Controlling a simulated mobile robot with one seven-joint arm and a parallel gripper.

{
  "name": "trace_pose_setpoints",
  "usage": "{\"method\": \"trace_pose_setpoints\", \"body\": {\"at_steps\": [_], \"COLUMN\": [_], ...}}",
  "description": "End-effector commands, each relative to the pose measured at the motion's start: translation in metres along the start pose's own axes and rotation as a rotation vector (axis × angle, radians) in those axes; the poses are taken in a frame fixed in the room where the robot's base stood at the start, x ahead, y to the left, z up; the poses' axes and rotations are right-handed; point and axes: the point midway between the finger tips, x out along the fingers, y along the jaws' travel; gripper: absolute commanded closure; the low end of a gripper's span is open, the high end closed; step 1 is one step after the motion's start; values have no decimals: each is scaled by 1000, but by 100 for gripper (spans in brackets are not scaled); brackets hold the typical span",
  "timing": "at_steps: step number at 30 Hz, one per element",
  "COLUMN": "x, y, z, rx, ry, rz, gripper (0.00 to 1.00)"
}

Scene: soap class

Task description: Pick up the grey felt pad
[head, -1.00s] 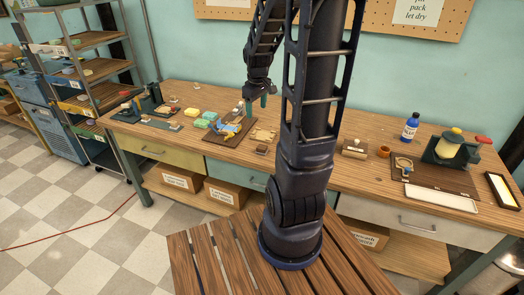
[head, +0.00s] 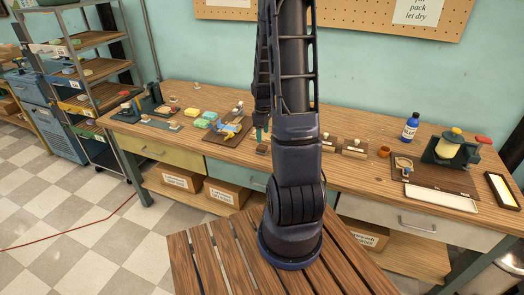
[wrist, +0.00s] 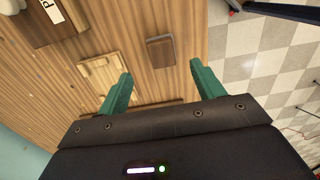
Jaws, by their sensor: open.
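I cannot surely make out a grey felt pad in either view. My gripper (head: 260,135) hangs low over the middle of the bench, partly hidden behind my own arm. In the wrist view my gripper (wrist: 159,72) is open, with two green fingers apart and nothing between them. A small brown block with a duller top (wrist: 160,51) lies on the bench just beyond the fingertips. It also shows in the head view (head: 261,151), just below the fingers. A pale wooden piece (wrist: 100,76) lies left of the fingers in the wrist view.
The wooden bench (head: 190,96) carries a dark board (head: 217,137) with coloured things, yellow and green blocks (head: 196,114), a blue bottle (head: 411,127), an orange cup (head: 384,152) and a green press (head: 452,147). The bench edge lies close to the brown block.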

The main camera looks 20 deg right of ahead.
Motion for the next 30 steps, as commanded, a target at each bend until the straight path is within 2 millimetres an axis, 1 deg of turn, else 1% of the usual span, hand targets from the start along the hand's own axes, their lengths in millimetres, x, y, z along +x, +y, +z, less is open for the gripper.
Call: {"method": "trace_pose_setpoints", "body": {"at_steps": [1, 3, 13, 18, 22, 25, 30], "x": [8, 15, 34, 56, 70, 76, 78], "y": [0, -1, -1, -3, -3, -3, -3], "z": [0, 0, -1, -2, -2, -3, -3], "rx": [0, 0, 1, 1, 0, 0, 1], "ry": [-1, -1, 0, -2, -1, 0, 1], "rz": [-2, -2, -1, -2, -1, 0, 1], "gripper": [33, 33, 33, 33, 33, 33, 33]}}
